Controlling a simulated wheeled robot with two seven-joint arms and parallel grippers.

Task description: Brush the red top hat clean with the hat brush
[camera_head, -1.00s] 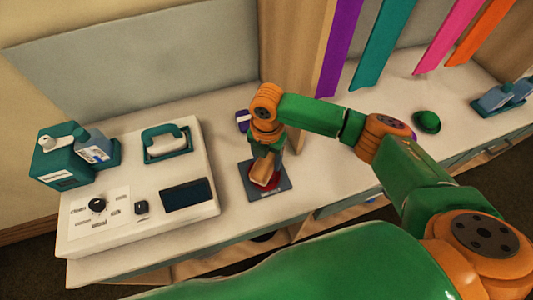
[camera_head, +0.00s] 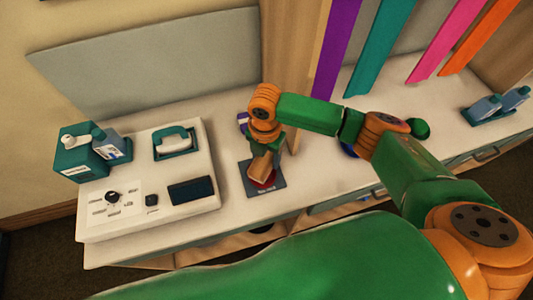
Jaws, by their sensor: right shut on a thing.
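The red top hat (camera_head: 264,183) is on a dark grey mat (camera_head: 277,190) on the counter, mostly hidden from above. The hat brush (camera_head: 260,167), a tan block, is over the hat. My right gripper (camera_head: 267,153) is shut on the brush, largely hidden by its own wrist. The brush looks close to the hat, but I cannot tell whether they touch. My left gripper is not in view.
A white station on the left holds a teal box (camera_head: 80,155), an iron-like tool (camera_head: 173,140) and a dark panel (camera_head: 191,190). A green hat (camera_head: 420,128) and a bottle tray (camera_head: 487,115) are on the right. Coloured ribbons (camera_head: 378,48) hang behind my right arm.

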